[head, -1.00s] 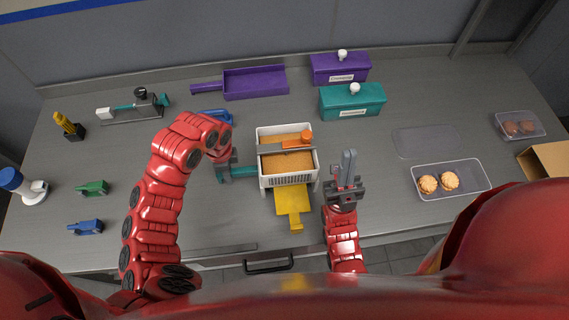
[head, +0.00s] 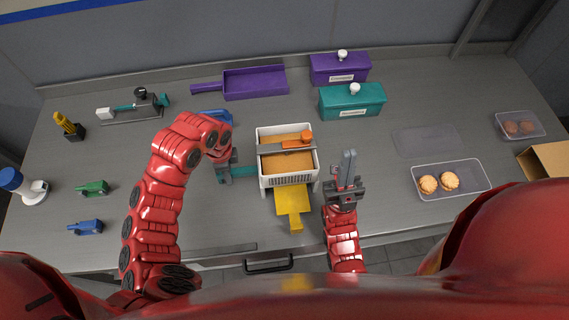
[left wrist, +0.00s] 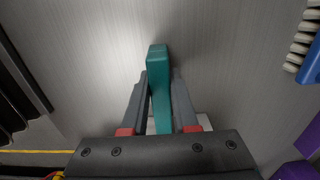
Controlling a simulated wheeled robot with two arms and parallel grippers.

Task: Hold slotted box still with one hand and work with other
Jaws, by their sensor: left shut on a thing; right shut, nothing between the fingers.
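The white slotted box (head: 265,182) stands mid-table in the head view, with tan filling inside. A grey bar (head: 270,149) with an orange knob (head: 305,137) lies across its top. A yellow tray-like piece (head: 290,200) sticks out below its front. My left gripper (head: 232,171) is shut on a teal handle (head: 246,171) that reaches the box's left side. This handle (left wrist: 158,75) also shows between the fingers in the left wrist view. My right gripper (head: 347,165) is shut and empty, just right of the box, apart from it.
Purple tray (head: 257,83), purple box (head: 340,68) and teal box (head: 352,101) stand at the back. A blue tool (head: 213,115) lies behind my left gripper. Clear containers (head: 470,187) (head: 520,125) with biscuits are right. Green (head: 93,188) and blue (head: 86,227) pieces lie left.

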